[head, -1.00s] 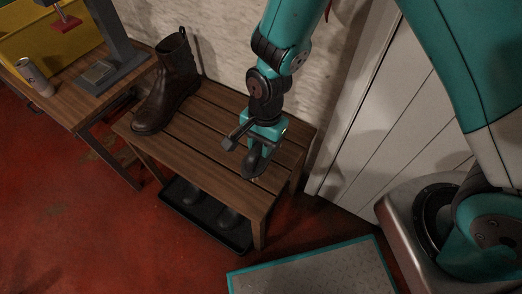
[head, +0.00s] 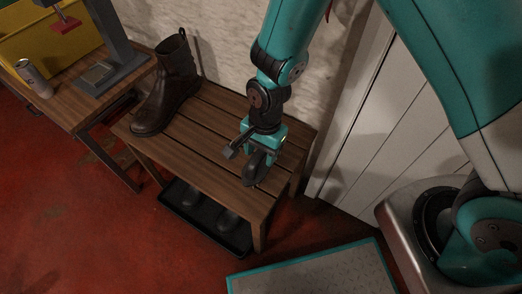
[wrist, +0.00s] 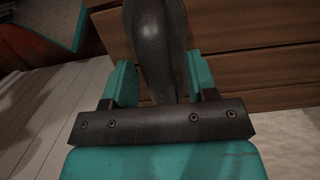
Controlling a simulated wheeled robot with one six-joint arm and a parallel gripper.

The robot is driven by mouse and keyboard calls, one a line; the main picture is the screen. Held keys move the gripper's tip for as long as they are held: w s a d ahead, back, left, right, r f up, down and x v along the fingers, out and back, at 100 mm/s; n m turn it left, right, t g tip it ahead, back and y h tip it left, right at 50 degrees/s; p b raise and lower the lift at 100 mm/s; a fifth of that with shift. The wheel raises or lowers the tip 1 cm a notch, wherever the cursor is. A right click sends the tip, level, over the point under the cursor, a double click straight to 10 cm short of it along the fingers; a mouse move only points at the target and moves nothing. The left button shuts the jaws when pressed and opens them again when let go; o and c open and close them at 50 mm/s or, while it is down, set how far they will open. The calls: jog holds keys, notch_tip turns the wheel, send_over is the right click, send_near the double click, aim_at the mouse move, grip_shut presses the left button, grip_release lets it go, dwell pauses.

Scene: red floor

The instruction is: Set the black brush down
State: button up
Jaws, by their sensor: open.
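The black brush (head: 256,170) is at the right end of the slatted wooden bench (head: 213,165), close to its front edge. My gripper (head: 258,154) is directly over the brush, pointing down. In the wrist view, the brush (wrist: 154,40) shows as a smooth dark shape between the two teal fingers (wrist: 162,80). The fingers are open, one on each side of it. The brush's underside is hidden, so its full contact with the slats cannot be seen.
A dark brown boot (head: 167,90) stands on the bench's left end. A black tray (head: 207,226) with dark footwear is underneath. A workbench (head: 75,110) with a can (head: 35,78) stands left, and a teal-edged mat (head: 310,275) lies in front. The bench's middle is clear.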

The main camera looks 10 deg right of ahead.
jog(key=s+d+r+n+y+p, duration=0.1)
jog(key=d+r+n+p, duration=0.15)
jog(key=r, duration=0.95)
jog(key=s+d+r+n+y+p, duration=0.15)
jog(key=r+n, duration=0.25)
jog(key=r, duration=0.8)
jog(key=s+d+r+n+t, duration=0.1)
jog(key=s+d+r+n, duration=0.1)
jog(key=s+r+n, duration=0.7)
jog(key=shift+s+n+b, duration=0.3)
jog(key=shift+s+n, duration=0.05)
jog(key=shift+s, duration=0.4)
